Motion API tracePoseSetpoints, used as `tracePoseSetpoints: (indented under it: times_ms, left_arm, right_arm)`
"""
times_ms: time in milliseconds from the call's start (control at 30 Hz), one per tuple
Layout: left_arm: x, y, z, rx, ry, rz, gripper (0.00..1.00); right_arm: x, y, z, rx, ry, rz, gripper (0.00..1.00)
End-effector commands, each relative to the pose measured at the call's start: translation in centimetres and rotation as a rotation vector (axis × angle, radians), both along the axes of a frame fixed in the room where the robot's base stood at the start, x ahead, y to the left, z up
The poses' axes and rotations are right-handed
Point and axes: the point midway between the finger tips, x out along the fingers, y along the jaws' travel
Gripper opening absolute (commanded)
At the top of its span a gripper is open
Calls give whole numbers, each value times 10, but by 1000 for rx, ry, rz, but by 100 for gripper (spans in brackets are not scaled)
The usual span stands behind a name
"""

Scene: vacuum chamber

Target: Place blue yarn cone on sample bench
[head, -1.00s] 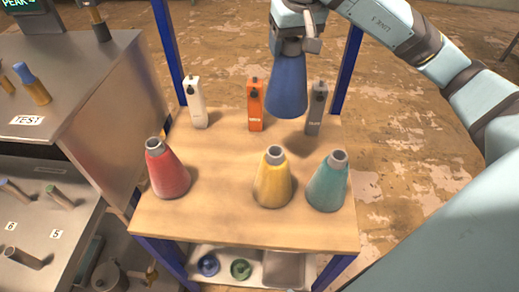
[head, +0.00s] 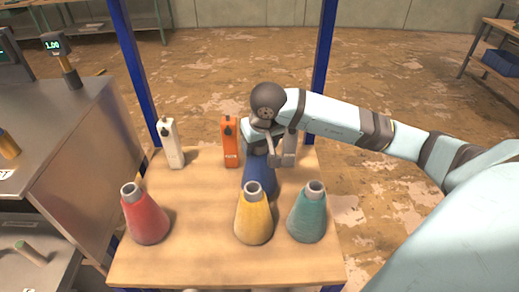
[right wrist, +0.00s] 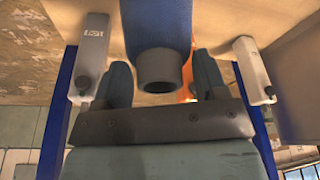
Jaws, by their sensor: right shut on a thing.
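The blue yarn cone (head: 260,178) is over the wooden-topped bench (head: 190,215), behind the yellow cone (head: 254,218), which hides its lower part. My right gripper (head: 262,142) is shut on its upper end. In the right wrist view the fingers (right wrist: 160,85) are on either side of the blue cone's grey tip (right wrist: 159,72). The cone looks close to upright. I cannot tell whether its base touches the wood. My left gripper is not in view.
A red cone (head: 145,215) and a teal cone (head: 307,215) stand at the front. White (head: 172,145), orange (head: 230,143) and grey (head: 290,149) boxes stand at the back. Blue posts (head: 135,70) rise behind. A metal bench (head: 60,140) is at the left.

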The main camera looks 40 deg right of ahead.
Motion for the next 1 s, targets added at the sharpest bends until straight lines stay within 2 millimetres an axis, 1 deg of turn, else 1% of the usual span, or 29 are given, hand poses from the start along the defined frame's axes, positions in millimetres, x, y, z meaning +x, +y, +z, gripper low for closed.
tracePoseSetpoints:
  times_ms: [33,133,367,500,533,567,600,633,867,1000]
  left_arm:
    - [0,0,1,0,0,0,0]
    - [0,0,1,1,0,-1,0]
    - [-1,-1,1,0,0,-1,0]
    - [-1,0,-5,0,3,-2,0]
    - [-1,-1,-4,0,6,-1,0]
    - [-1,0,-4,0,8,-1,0]
    - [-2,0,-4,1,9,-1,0]
    - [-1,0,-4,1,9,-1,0]
    - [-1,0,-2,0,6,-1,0]
    - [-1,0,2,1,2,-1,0]
  right_arm:
    - [0,1,-9,3,2,0,3]
    - [0,0,-20,1,2,0,3]
    - [0,0,-21,1,-1,0,3]
    - [0,0,-26,-1,-2,1,3]
    - [0,0,-25,0,0,1,73]
    - [0,0,-24,0,0,1,79]
    - [0,0,-24,0,0,1,89]
    - [0,0,-24,0,0,1,91]
    - [0,0,-24,0,1,1,91]
    - [0,0,-18,0,0,0,91]
